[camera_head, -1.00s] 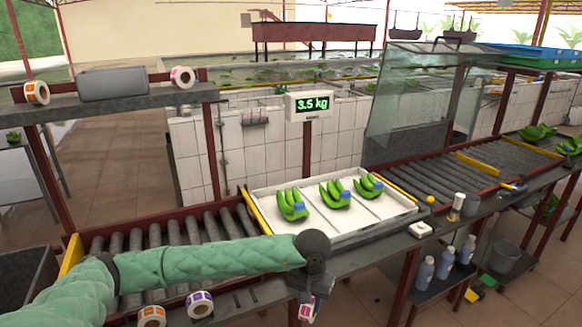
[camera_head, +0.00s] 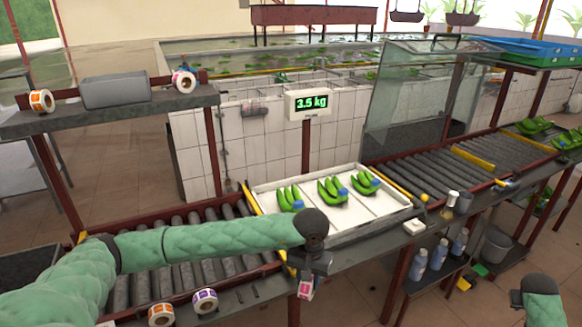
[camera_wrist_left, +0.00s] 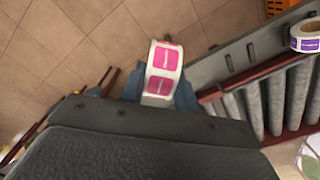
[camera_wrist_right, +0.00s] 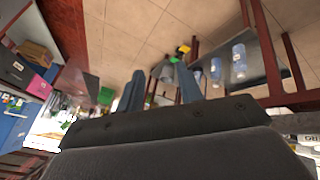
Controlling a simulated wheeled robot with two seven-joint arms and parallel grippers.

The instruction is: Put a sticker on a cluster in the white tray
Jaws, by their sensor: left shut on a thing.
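The white tray (camera_head: 372,233) sits on the line below the scale display, with three green banana clusters, (camera_head: 291,198), (camera_head: 332,190) and (camera_head: 365,183), in separate compartments. Each shows a blue patch. My left gripper (camera_head: 308,273) is in front of the tray's near edge, shut on a sticker roll with pink labels (camera_head: 305,290). The left wrist view shows the roll (camera_wrist_left: 163,68) between the fingers. My right arm shows at the lower right of the head view. In the right wrist view my right gripper (camera_wrist_right: 160,88) has its fingers apart with nothing between them.
Orange (camera_head: 161,314) and purple (camera_head: 205,300) sticker rolls stand on the front ledge; two more sit on the upper shelf (camera_head: 110,118). The scale display (camera_head: 308,103) reads 3.5 kg. Bottles (camera_head: 439,254) and a grey bucket (camera_head: 496,246) stand low at right.

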